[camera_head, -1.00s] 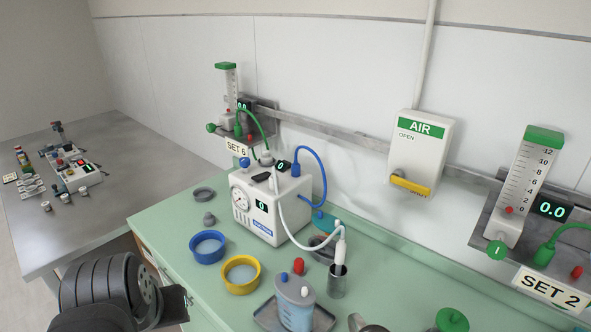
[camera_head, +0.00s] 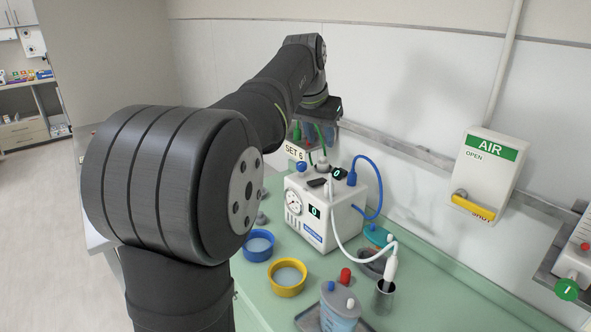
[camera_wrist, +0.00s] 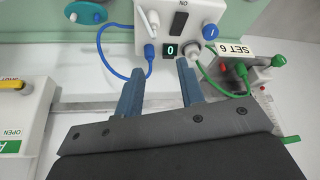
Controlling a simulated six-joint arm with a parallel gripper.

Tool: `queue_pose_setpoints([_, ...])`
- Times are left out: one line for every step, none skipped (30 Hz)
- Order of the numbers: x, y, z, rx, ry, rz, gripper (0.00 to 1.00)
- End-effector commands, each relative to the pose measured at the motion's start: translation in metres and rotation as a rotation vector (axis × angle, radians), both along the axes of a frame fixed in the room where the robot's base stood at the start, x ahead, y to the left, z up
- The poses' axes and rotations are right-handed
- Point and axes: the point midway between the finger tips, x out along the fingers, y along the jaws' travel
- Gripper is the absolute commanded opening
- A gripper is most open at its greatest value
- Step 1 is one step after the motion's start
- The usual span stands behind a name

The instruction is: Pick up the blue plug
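A blue plug (camera_head: 352,178) with a blue hose stands on top of the white suction unit (camera_head: 318,215). In the wrist view the blue plug (camera_wrist: 149,50) shows just beyond the fingertips, nearer the left finger, with its hose looping left. My gripper (camera_wrist: 160,66) is open, its two blue-grey fingers apart with nothing held between them; the unit's display shows past the gap. In the head view my arm reaches over the bench to the wall behind the unit, and the fingers are only partly visible. A blue knob (camera_wrist: 210,31) is also on the unit.
The SET 6 flowmeter with green hose (camera_wrist: 240,68) is to the right. A wall rail (camera_wrist: 85,107) and AIR box (camera_head: 487,175) are nearby.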

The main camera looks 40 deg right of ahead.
Motion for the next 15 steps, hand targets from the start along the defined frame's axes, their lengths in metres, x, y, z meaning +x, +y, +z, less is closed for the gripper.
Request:
queue_pose_setpoints([0.0,-0.02,-0.001,0.003,0.002,-0.03,0.35])
queue_pose_setpoints([-0.001,-0.029,-0.001,0.003,0.003,-0.045,0.35])
queue_pose_setpoints([-0.001,-0.04,-0.002,0.003,0.003,-0.063,0.35])
queue_pose_setpoints([-0.002,-0.047,-0.002,0.004,0.004,-0.076,0.35])
queue_pose_setpoints([-0.003,-0.054,-0.002,0.005,0.004,-0.086,0.35])
queue_pose_setpoints([-0.004,-0.061,-0.003,0.005,0.004,-0.098,0.35])
queue_pose_setpoints([-0.004,-0.065,-0.003,0.005,0.003,-0.106,0.35])
queue_pose_setpoints([-0.005,-0.068,-0.003,0.005,0.003,-0.111,0.35])
queue_pose_setpoints([-0.005,-0.072,-0.003,0.006,0.004,-0.117,0.35])
queue_pose_setpoints([-0.006,-0.074,-0.004,0.006,0.004,-0.12,0.35])
queue_pose_setpoints([-0.006,-0.075,-0.006,0.007,0.005,-0.122,0.35])
queue_pose_setpoints([-0.005,-0.077,-0.009,0.007,0.004,-0.123,0.35])
queue_pose_setpoints([-0.005,-0.079,-0.012,0.008,0.005,-0.124,0.35])
queue_pose_setpoints([-0.005,-0.08,-0.017,0.009,0.006,-0.124,0.35])
queue_pose_setpoints([-0.004,-0.082,-0.024,0.01,0.006,-0.124,0.35])
